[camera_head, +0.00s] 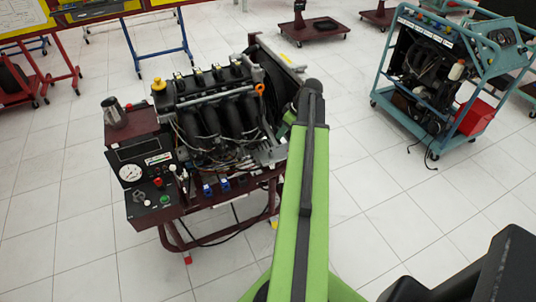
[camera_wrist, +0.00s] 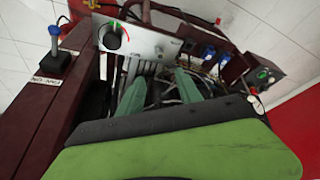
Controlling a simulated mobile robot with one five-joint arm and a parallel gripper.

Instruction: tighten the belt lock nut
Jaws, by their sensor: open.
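The engine trainer (camera_head: 215,110) stands on a dark red wheeled frame in the head view, left of my arm. My green arm reaches up to the engine's right side. It hides part of that side, and little of my gripper shows there. In the wrist view my gripper (camera_wrist: 158,82) has two teal fingers spread apart with nothing clearly between them. Metal parts and hoses of the trainer show beyond and between the fingers. I cannot make out the belt or its lock nut in either view. Contact between the fingers and the trainer cannot be told.
In the wrist view a grey plate with a black knob (camera_wrist: 113,37) is close beyond the fingers, and a dark red beam (camera_wrist: 40,105) runs along the left. A teal trainer cart (camera_head: 440,85) stands at the right in the head view. Tiled floor (camera_head: 400,200) between is clear.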

